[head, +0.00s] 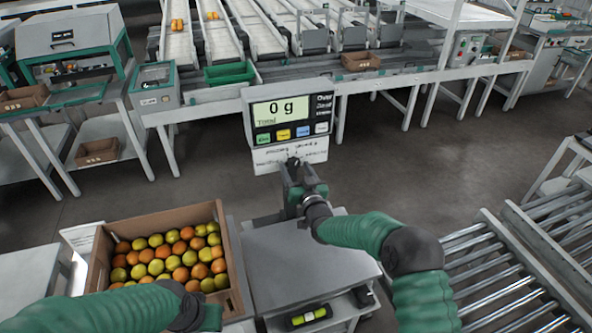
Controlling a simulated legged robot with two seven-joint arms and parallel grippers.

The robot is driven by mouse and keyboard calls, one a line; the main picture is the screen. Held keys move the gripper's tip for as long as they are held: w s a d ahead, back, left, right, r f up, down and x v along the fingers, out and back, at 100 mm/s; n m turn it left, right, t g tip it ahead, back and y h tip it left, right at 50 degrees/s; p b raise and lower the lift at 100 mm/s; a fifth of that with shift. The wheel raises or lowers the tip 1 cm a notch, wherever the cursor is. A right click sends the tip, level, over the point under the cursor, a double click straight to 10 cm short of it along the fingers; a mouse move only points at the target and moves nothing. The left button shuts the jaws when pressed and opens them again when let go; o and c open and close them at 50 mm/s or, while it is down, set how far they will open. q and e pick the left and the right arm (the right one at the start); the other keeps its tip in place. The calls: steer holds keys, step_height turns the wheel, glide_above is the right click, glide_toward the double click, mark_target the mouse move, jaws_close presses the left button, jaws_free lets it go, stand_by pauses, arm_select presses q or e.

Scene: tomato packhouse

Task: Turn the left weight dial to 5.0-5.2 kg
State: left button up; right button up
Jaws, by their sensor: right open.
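A white label plate (308,154) with small blurred print hangs under the scale's display head (291,111). The screen reads "0 g". My right gripper (293,163) is in front of this plate, its jaws open and pointing at it. No weight dial can be made out; the gripper covers the middle of the plate, and I cannot tell whether it touches anything there. My left arm comes in at the lower left, and its gripper fingers are not in the picture.
A cardboard box (232,262) of orange and yellow-green tomatoes stands left of the bare grey scale platform (298,262). A roller conveyor (485,262) is at the right. Sorting lanes (222,38) and a green bin (229,73) are behind, across open floor.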

jaws_close()
stand_by(0.3)
steer(key=shift+f+m+b, duration=0.15)
steer(key=shift+m+b, duration=1.75)
steer(key=shift+m, duration=0.2)
steer(key=m+b, duration=0.2)
steer(key=m, duration=0.1)
steer(key=shift+a, duration=0.1)
steer(key=shift+s+m+b, duration=0.1)
steer(key=shift+m+b, duration=0.65)
steer(key=shift+m, duration=0.55)
steer(key=shift+r, duration=0.2)
